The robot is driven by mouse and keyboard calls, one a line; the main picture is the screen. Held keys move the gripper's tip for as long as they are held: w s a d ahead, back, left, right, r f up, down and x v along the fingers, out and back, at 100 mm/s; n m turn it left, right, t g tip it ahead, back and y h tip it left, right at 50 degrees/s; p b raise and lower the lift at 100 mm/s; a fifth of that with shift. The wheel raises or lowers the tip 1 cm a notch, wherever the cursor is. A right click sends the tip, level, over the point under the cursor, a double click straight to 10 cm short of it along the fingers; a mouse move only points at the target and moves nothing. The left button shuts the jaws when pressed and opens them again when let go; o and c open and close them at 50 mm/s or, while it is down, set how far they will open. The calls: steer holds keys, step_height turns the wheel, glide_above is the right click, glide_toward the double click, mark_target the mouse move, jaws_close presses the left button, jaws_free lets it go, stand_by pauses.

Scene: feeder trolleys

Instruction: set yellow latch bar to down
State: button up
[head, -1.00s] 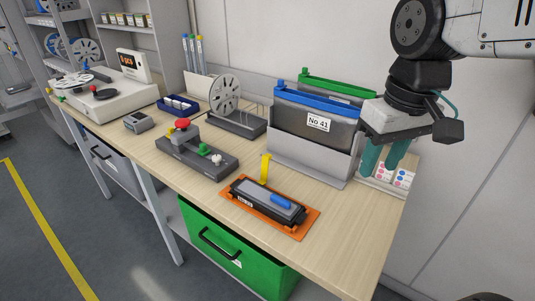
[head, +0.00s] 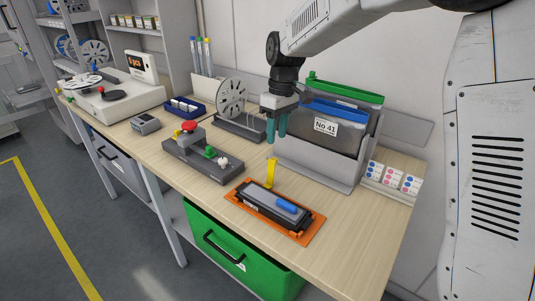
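The yellow latch bar (head: 271,173) stands upright at the back left end of an orange base (head: 312,231) that carries a dark grey block with a blue piece on top. My gripper (head: 275,130), with teal fingers pointing down, hangs above and behind the yellow latch bar, in front of the blue and green folders. It looks apart from the bar. The fingers overlap in this view, so I cannot tell how far apart they are. Nothing is seen held.
A grey holder (head: 318,171) with blue and green folders stands behind. A grey button box (head: 205,165) and a white reel (head: 232,97) are to the left. A green drawer (head: 235,250) is under the table. The right front tabletop is clear.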

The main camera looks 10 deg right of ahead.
mark_target(274, 158)
steer(key=f, duration=0.7)
steer(key=shift+s+a, duration=0.25)
steer(key=shift+s, duration=0.1)
